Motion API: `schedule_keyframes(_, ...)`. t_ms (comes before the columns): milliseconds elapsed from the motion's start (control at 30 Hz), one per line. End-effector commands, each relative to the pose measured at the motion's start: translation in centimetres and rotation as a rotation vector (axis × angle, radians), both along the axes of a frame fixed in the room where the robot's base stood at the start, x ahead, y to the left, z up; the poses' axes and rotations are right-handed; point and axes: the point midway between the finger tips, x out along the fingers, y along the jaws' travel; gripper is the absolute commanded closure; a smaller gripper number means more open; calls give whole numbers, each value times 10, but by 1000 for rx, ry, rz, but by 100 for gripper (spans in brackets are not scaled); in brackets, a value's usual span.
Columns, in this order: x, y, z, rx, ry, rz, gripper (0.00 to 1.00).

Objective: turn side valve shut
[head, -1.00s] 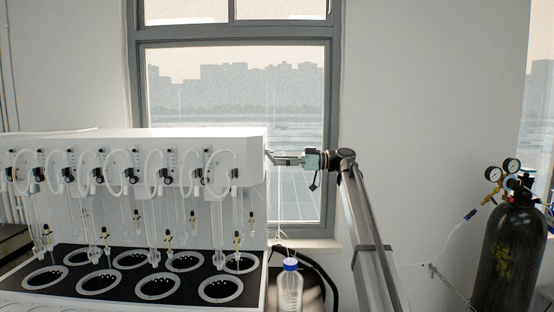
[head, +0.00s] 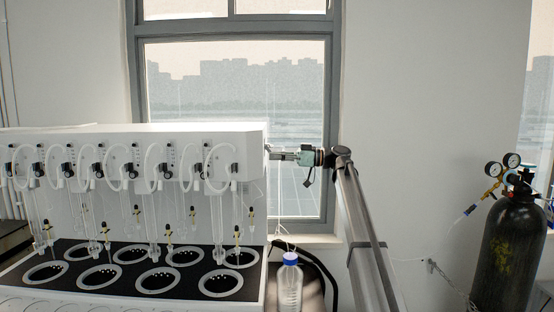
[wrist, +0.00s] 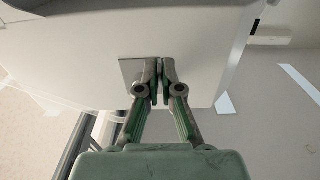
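The white multi distiller (head: 200,140) fills the left of the head view, with a row of black knobs on its front. My gripper (head: 272,153) is at the right end wall of its upper box, level with the knobs. In the wrist view my gripper (wrist: 160,72) points at the pale end wall, its two fingertips nearly together with a narrow strip between them. The side valve is mostly hidden by the fingers; the strip looks like its thin handle. A small grey plate (wrist: 127,72) shows just left of the fingertips.
A bottle with a blue cap (head: 290,284) stands below my gripper, right of the distiller's black heating deck (head: 125,263). A dark gas cylinder (head: 511,250) with gauges stands at the far right. Free space lies between my arm and the cylinder.

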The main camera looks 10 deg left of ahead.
Motion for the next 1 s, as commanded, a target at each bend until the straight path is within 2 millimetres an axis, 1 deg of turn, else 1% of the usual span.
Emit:
schedule_keyframes(33, 0, 2, -8, 28, 3, 1, 100)
schedule_keyframes(100, 0, 3, -10, 72, 7, 0, 100)
schedule_keyframes(400, -1, 7, -9, 216, 21, 0, 100)
schedule_keyframes(767, -1, 7, -6, 228, 22, 0, 100)
schedule_keyframes(800, -1, 7, -6, 228, 22, 0, 85)
schedule_keyframes(833, -1, 7, -6, 228, 22, 0, 75)
schedule_keyframes(867, -1, 7, -6, 228, 22, 0, 71)
schedule_keyframes(1000, -1, 7, -6, 228, 22, 0, 71)
